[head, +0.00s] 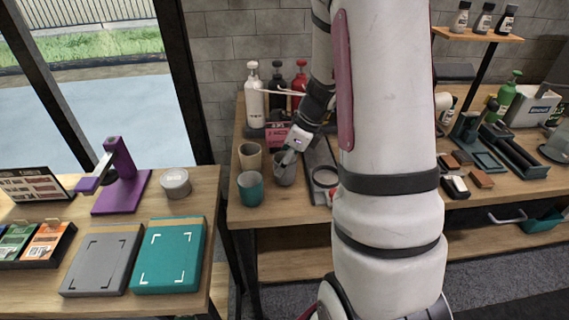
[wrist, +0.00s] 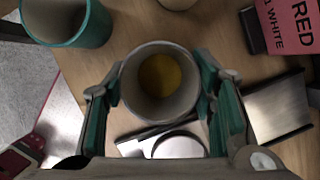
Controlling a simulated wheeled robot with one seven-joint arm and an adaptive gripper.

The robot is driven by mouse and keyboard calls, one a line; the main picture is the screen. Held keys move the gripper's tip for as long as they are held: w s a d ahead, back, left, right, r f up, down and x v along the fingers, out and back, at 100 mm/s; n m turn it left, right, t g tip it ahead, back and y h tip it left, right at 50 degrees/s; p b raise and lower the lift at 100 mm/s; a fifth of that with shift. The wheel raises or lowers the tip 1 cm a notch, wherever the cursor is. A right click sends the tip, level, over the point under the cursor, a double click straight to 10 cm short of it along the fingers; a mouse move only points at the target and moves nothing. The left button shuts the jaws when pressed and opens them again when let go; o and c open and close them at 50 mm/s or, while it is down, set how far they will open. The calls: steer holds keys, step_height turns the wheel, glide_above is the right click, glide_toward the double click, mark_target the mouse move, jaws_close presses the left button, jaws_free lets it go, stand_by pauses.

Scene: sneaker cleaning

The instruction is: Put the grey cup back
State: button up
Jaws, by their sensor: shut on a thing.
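The grey cup (head: 284,174) is upright at the left end of the wooden workbench (head: 270,214). My gripper (head: 289,157) is shut on it, with one teal-padded finger on each side. In the wrist view the cup (wrist: 160,107) sits between the fingers, and a round yellow patch shows at its bottom. Whether the cup rests on the bench or hangs just above it, I cannot tell. A teal cup (head: 250,188) stands to its left and a beige cup (head: 250,157) behind left, both apart from it.
Pump bottles (head: 254,95) stand behind, by the brick wall. A pink sign (head: 277,135) is close behind the gripper. A round white-ringed item (head: 325,177) lies to the right. A separate table at the left holds a purple stand (head: 121,176) and flat boxes (head: 169,256).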

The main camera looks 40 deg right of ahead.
steer(key=shift+f, duration=0.4)
steer(key=shift+f, duration=0.2)
steer(key=o, duration=1.2)
steer(key=shift+r, duration=0.15)
